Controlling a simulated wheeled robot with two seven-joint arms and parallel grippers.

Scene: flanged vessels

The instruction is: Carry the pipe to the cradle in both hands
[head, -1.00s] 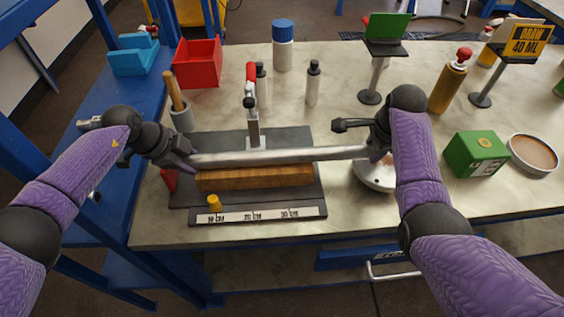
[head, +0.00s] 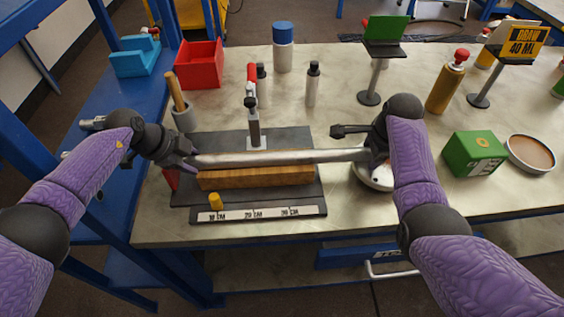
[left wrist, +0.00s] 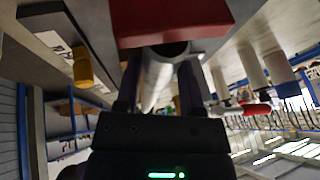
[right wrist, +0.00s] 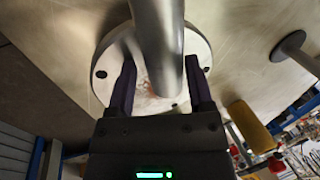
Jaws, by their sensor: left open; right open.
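The pipe (head: 280,157), a long silver tube, lies level along a wooden block (head: 256,178) on a dark fixture board. My left gripper (head: 188,156) is at its left end. In the left wrist view the pipe (left wrist: 155,82) runs between my open fingers (left wrist: 159,88). My right gripper (head: 370,158) is at its right end. In the right wrist view the pipe (right wrist: 158,45) passes between my open fingers (right wrist: 160,78), above a round flanged disc (right wrist: 112,52). A blue block with a notched top (head: 134,58), possibly the cradle, sits on the blue side surface at the left.
A red-handled clamp (head: 253,110) stands behind the pipe. A red bin (head: 199,64), a grey cup with a wooden handle (head: 184,118) and small bottles (head: 312,84) stand further back. A green box (head: 474,153) is at the right. A yellow peg (head: 215,201) is at the front.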

